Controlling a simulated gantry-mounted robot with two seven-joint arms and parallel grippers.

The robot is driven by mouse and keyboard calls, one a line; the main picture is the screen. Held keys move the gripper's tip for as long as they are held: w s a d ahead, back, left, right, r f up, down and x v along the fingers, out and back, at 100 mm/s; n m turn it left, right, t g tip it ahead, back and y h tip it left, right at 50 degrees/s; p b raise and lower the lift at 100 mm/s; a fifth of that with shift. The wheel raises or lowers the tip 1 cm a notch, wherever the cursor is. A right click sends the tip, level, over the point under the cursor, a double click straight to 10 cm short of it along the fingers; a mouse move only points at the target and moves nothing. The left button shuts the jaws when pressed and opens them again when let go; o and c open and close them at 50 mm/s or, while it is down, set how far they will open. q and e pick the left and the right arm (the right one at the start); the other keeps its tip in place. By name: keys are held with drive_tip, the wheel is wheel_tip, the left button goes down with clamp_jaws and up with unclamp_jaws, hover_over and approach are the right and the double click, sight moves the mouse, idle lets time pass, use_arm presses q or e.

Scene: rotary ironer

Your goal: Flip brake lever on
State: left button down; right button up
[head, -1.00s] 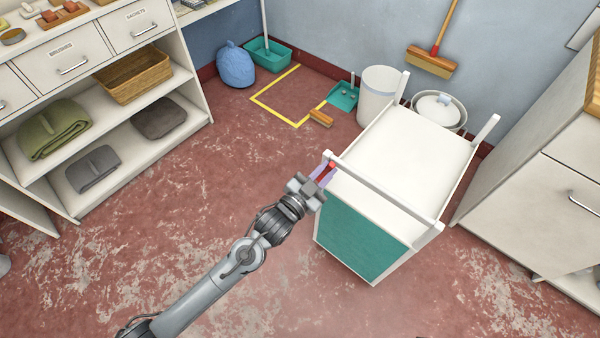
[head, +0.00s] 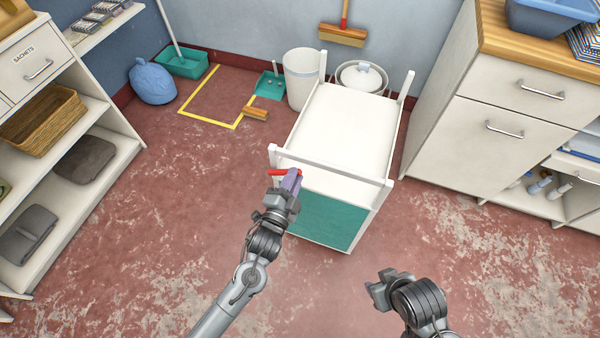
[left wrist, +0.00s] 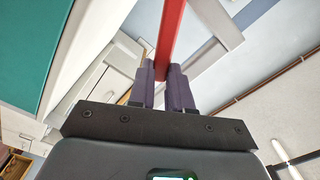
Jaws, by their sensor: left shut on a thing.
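The red brake lever (head: 280,172) is at the near left corner of a white cart (head: 345,125) with a green end panel. In the head view the lever lies roughly level across the picture, by the cart's left post. My left gripper (head: 291,178) is shut on the red lever. In the left wrist view the lever (left wrist: 170,40) passes between the two purple fingers, and the fingers hide part of it. My right gripper (head: 377,288) is over the floor in front of the cart, apart from it, and its jaws are unclear.
A white bin (head: 303,78) and a lidded pot (head: 361,77) stand behind the cart. A drawer cabinet (head: 500,110) is on the right, shelves with a basket (head: 42,120) on the left.

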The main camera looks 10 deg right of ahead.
use_arm(q)
drive_tip(key=shift+d+f, duration=0.1)
drive_tip(key=shift+f, duration=0.05)
idle(0.3)
drive_tip(key=c, duration=1)
unclamp_jaws()
drive_tip(key=shift+c, duration=0.2)
drive_tip(key=shift+s, duration=0.15)
drive_tip(key=p+v, duration=0.2)
drive_tip(key=v, duration=0.8)
drive_tip(key=shift+s+a, duration=0.25)
